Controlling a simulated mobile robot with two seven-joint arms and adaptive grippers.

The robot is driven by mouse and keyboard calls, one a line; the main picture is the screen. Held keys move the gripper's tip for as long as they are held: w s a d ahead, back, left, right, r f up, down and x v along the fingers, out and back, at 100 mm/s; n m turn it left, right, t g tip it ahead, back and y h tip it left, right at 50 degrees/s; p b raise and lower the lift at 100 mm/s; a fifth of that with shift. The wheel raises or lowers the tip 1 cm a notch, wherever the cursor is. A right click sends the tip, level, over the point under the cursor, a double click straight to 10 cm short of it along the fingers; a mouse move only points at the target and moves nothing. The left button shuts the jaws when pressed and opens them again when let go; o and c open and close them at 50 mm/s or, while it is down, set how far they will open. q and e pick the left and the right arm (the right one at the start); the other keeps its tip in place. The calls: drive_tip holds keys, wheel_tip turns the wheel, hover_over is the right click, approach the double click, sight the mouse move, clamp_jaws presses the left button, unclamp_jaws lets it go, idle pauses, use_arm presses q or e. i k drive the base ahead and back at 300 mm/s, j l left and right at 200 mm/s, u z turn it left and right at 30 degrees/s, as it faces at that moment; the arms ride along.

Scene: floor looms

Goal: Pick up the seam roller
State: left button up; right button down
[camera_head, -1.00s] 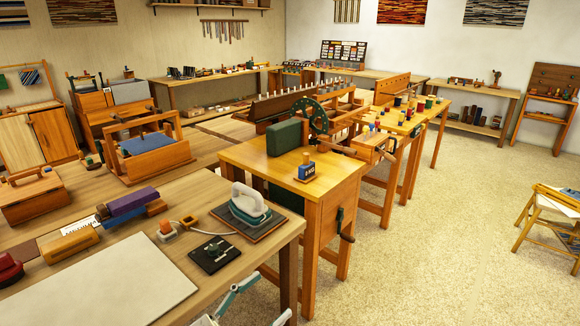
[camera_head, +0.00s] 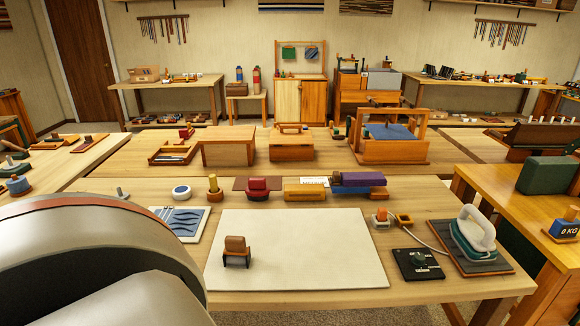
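A small tool with a brown wooden block on top and a dark forked frame below, which looks like the seam roller (camera_head: 236,248), stands on the left part of the pale board (camera_head: 310,272) in the head view. I cannot make out its roller. The board lies flat on the near wooden table. Neither of my grippers shows. A large grey rounded arm part of mine fills the lower left and hides the table there.
An iron (camera_head: 474,232) stands on a dark pad at the right, beside a black square plate with a knob (camera_head: 419,259). A red block (camera_head: 258,188), a yellow block (camera_head: 305,191) and a purple block (camera_head: 358,181) line the board's far side. The board is otherwise clear.

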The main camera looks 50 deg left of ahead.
sight(236, 253)
drive_tip(key=u, duration=1.95)
